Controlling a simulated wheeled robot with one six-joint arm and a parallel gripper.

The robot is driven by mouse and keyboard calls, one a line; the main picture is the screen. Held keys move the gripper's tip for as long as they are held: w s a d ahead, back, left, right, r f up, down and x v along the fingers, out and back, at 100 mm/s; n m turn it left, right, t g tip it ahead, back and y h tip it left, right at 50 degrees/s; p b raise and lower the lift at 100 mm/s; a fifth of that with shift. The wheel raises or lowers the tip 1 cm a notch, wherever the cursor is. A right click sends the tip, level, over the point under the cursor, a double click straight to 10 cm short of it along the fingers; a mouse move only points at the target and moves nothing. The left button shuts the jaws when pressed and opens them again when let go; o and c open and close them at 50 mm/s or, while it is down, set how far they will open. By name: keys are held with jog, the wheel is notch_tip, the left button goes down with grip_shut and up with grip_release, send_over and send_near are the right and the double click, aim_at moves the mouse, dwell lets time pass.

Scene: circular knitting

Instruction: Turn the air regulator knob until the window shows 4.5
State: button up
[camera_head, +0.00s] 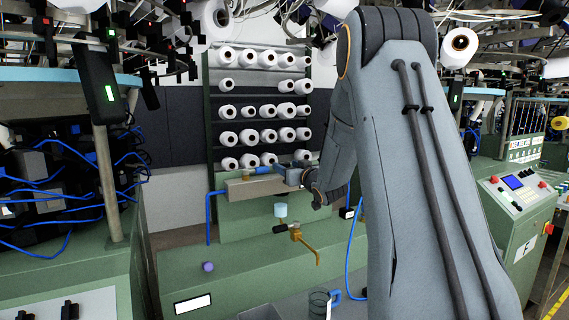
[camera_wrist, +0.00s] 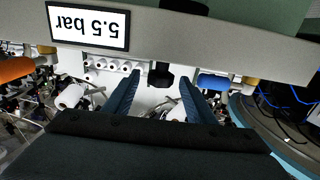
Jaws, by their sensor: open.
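The air regulator's window (camera_wrist: 88,27) shows 5.5 bar, upside down in the wrist view. It sits on a beige bar (camera_wrist: 225,42), which also shows in the head view (camera_head: 237,188) on a green machine. A dark knob (camera_wrist: 160,76) sticks out from the bar in the wrist view. My gripper (camera_wrist: 160,84) is open, with one blue finger on each side of the knob and visible gaps. I cannot tell how far the fingertips reach along it. In the head view, my gripper (camera_head: 292,176) is at the bar's right end; the knob and window cannot be made out there.
A blue fitting (camera_wrist: 213,82) and an orange cylinder (camera_wrist: 15,69) are on either side of the fingers. Below the bar in the head view are a brass tap (camera_head: 303,242) and a blue hose (camera_head: 353,250). A rack of white cones (camera_head: 268,110) stands behind.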

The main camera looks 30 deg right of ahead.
jog(key=shift+w+p, duration=0.3)
jog(key=shift+w, duration=1)
jog(key=shift+c, duration=0.5)
jog(key=c, duration=0.9)
jog(key=shift+c, duration=0.2)
jog(key=shift+a+f+m+h+b, duration=0.1)
jog(key=shift+m+h+b, duration=0.2)
jog(key=shift+h+b, duration=0.3)
jog(key=m+h+b, duration=0.2)
jog(key=h+b, duration=0.1)
jog(key=b, duration=0.2)
jog(key=shift+f+m+g+h+b, duration=0.1)
jog(key=shift+m+g+h+b, duration=0.2)
jog(key=shift+h+b, duration=0.1)
jog(key=shift+m+g+h+b, duration=0.5)
jog(key=shift+m+h+b, duration=0.3)
jog(key=shift+h, duration=0.4)
jog(key=shift+m+g+h, duration=0.3)
jog(key=shift+m+h, duration=0.2)
jog(key=shift+h, duration=0.2)
jog(key=shift+r, duration=0.2)
